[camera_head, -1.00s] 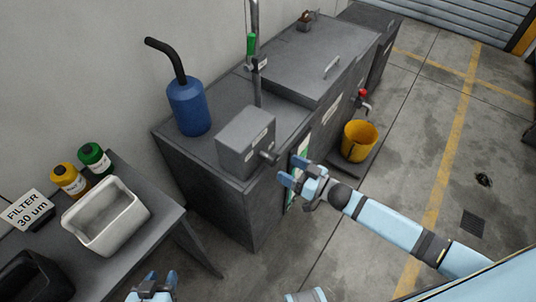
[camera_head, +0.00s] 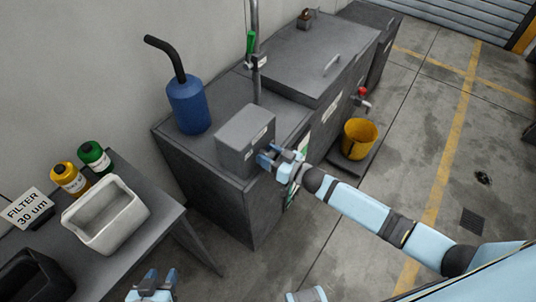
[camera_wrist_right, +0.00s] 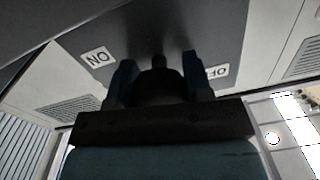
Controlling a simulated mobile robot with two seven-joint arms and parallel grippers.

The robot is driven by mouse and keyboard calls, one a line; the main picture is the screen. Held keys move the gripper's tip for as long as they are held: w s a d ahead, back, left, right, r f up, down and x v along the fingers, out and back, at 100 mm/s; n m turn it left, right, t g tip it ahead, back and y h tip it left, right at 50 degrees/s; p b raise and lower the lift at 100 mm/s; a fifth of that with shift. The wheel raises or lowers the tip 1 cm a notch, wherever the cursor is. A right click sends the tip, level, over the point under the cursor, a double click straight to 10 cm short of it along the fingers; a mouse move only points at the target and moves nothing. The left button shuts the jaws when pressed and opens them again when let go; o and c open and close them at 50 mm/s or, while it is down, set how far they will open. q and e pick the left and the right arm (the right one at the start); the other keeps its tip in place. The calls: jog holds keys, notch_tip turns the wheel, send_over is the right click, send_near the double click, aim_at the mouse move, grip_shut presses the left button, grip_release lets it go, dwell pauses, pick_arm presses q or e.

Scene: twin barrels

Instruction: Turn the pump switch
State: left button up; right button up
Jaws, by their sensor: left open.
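The pump switch is a dark knob (camera_wrist_right: 158,62) on the face of a grey box (camera_head: 243,135), which stands on the dark grey cabinet. In the right wrist view an ON label (camera_wrist_right: 96,57) is left of the knob and a partly hidden OFF label (camera_wrist_right: 217,72) is right of it. My right gripper (camera_head: 267,157) is at the front of the box and hides the knob in the head view. Its two fingers stand on either side of the knob, with gaps still showing. My left gripper (camera_head: 152,282) is open and empty at the bottom edge, away from the switch.
A blue can (camera_head: 189,105) stands on the cabinet, with a vertical pipe (camera_head: 256,75) behind the box. A yellow bucket (camera_head: 358,138) is below a red-handled tap (camera_head: 361,94). A side table holds a white bin (camera_head: 105,215), green and yellow bottles and a filter sign.

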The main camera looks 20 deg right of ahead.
jog(key=shift+c, duration=0.7)
jog(key=shift+n, duration=0.3)
jog(key=n, duration=0.2)
jog(key=shift+n, duration=0.4)
jog(key=n, duration=0.5)
jog(key=shift+f, duration=0.1)
jog(key=n+b, duration=0.1)
jog(key=n, duration=0.4)
jog(key=shift+n, duration=0.3)
jog(key=shift+n+h+b, duration=0.3)
jog(key=shift+n+b, duration=0.25)
jog(key=shift+n, duration=1.25)
